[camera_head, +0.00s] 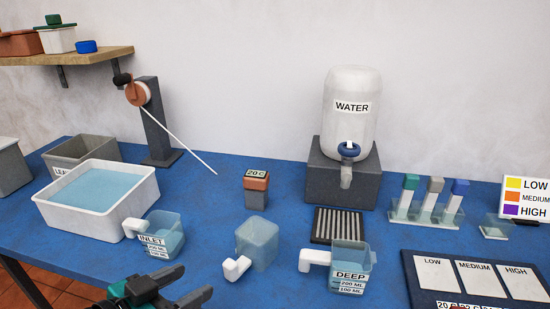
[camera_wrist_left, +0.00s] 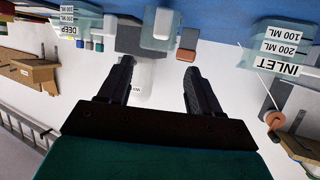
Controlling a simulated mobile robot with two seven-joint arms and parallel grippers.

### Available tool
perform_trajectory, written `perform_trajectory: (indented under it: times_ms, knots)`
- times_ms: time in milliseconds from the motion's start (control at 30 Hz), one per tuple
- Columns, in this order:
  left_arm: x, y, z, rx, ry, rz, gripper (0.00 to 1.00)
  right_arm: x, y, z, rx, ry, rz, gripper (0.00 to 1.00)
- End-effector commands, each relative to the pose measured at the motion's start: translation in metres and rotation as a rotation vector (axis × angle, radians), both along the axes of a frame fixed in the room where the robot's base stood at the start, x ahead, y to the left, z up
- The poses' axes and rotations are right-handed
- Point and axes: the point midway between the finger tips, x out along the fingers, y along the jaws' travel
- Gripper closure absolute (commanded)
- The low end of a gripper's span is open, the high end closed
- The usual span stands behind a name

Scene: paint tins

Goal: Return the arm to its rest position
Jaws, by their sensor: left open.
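My left gripper (camera_head: 186,286) is at the bottom left of the head view, over the front edge of the blue table. Its two dark fingers are apart. In the left wrist view the open fingers (camera_wrist_left: 158,72) have nothing held between them. The DEEP jug (camera_head: 349,267) stands farther right. My right gripper is in neither view.
A white basin of water (camera_head: 98,219) stands at the left. A water dispenser (camera_head: 350,115) on a grey block stands at the back. A post with a thin white rod (camera_head: 180,141) leans over the table. A labelled board (camera_head: 421,290) lies at the right.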

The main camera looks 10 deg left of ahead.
Motion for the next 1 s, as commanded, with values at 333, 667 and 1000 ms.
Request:
perform_trajectory:
  times_ms: [333, 667, 1000]
  knots:
    - [-0.040, -0.003, -0.064, 0.150, 0.350, 0.119, 0.36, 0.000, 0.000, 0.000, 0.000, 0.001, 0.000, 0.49]
    - [-0.092, -0.005, -0.098, 0.251, 0.678, 0.210, 0.36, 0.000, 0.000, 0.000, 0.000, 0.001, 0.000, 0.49]
    - [-0.112, -0.011, -0.117, 0.274, 0.809, 0.246, 0.36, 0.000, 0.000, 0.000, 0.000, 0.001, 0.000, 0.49]
